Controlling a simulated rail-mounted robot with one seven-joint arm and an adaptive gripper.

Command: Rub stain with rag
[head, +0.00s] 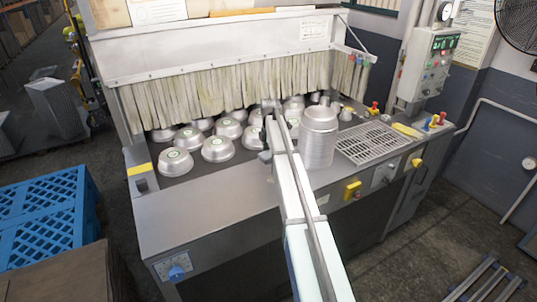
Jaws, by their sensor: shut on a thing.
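My arm reaches from the bottom centre over the machine's front edge. My gripper (270,106) is at its far end, among the metal pans near the strip curtain. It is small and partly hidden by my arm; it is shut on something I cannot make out. I cannot pick out a rag or a stain for certain. A flat yellow piece (407,130) lies at the right of the worktop, well apart from my gripper; I cannot tell whether it is cloth.
Several upturned pans (218,149) stand on the dark bed left of my arm. A tall pan stack (318,140) stands close on its right, beside a slotted grate (372,143). The strip curtain (220,95) hangs behind. The front steel ledge (200,215) is clear.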

